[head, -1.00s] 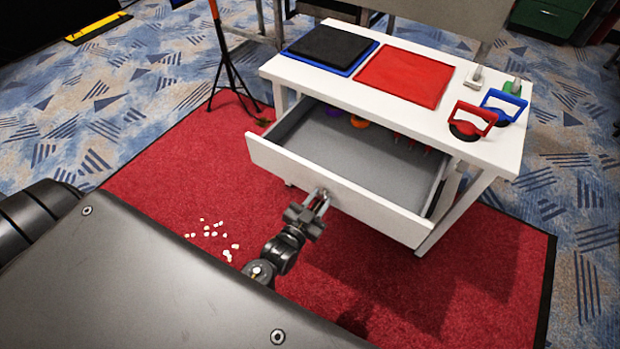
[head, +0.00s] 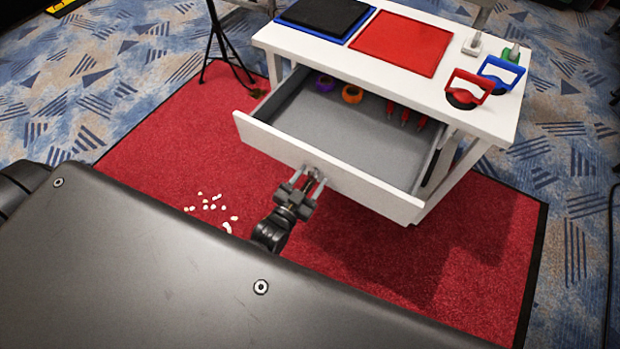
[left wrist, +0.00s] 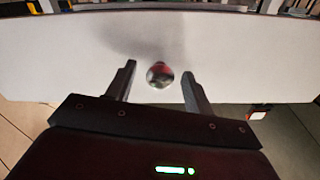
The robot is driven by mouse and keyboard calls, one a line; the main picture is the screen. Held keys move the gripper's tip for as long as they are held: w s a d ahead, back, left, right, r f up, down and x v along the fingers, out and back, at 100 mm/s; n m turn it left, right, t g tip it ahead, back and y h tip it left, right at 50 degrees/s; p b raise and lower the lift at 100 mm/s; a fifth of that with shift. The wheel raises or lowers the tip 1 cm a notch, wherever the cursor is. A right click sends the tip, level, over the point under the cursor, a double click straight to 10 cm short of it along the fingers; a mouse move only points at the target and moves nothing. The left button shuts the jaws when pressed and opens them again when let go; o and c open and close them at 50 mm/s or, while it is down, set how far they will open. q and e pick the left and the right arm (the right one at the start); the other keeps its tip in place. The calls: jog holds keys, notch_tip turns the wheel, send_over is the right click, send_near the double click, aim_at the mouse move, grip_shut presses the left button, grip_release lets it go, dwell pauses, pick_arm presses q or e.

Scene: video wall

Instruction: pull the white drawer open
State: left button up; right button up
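The white drawer (head: 330,175) stands well out from under the white table (head: 440,100), and its grey inside shows. My left gripper (head: 314,178) is at the drawer's front, its two fingers on either side of the round shiny knob (left wrist: 160,75). In the left wrist view the fingers are apart, with a small gap between each finger and the knob, so the gripper looks open around it. My right gripper is not in view.
In the drawer lie a purple roll (head: 325,83), an orange roll (head: 352,94) and red-handled tools (head: 405,116). Red and blue suction handles and mats sit on the tabletop. White bits (head: 212,207) lie on the red carpet (head: 180,150). A tripod (head: 218,45) stands left.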

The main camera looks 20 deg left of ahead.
pick_arm(q)
jog(key=s+a, duration=0.1)
jog(key=s, duration=0.9)
jog(key=shift+s+a+b, duration=0.3)
jog(key=shift+s+b, duration=0.05)
jog(key=shift+b, duration=0.05)
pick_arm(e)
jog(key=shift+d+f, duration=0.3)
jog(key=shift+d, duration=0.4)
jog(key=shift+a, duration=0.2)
